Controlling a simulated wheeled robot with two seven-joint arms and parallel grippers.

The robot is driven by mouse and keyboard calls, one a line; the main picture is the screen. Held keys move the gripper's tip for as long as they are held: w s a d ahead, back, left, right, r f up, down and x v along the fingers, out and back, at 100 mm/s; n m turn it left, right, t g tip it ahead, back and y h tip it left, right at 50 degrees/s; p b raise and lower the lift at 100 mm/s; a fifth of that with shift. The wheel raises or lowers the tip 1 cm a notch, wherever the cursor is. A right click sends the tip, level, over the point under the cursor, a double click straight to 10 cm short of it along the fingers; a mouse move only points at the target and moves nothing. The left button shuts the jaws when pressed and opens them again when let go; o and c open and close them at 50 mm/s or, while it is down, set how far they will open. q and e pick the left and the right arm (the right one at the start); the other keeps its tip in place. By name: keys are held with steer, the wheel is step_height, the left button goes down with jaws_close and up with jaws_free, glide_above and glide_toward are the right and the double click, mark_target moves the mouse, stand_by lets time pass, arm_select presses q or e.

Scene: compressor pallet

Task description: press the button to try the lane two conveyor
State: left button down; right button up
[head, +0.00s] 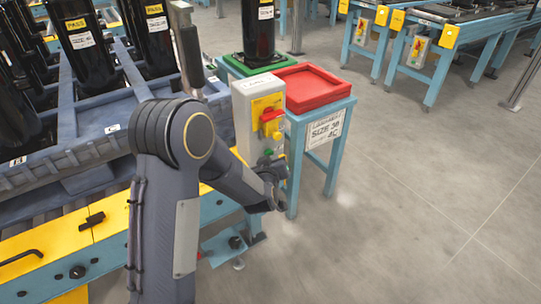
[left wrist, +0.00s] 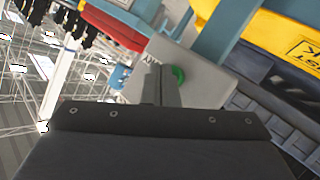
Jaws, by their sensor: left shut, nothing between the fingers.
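A grey control box (head: 245,118) stands at the end of the near conveyor, with a yellow panel (head: 262,106) and a red switch (head: 271,122) on its front. Small green parts show low on its front in the head view. In the left wrist view a green button (left wrist: 179,75) shows on a grey face right beside my fingertips. My left gripper (head: 276,197) is below and in front of the box in the head view. Its fingers (left wrist: 161,72) are shut and empty. They overlap the button's edge in the wrist view; I cannot tell whether they touch it. My right gripper is not seen.
A blue stand (head: 310,118) with a red tray (head: 306,88) and a green tray (head: 232,68) is behind the box. Black cylinders (head: 82,45) stand on a blue-grey pallet (head: 110,120) at left. Other conveyors (head: 440,45) are at the back right. The floor (head: 420,190) at right is clear.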

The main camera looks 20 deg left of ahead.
arm_select(q)
steer(key=shift+s+d, duration=0.35)
steer(key=shift+d, duration=0.05)
steer(key=s+d, duration=0.1)
steer(key=d, duration=0.1)
steer(key=s+d, duration=0.2)
stand_by(0.4)
stand_by(0.6)
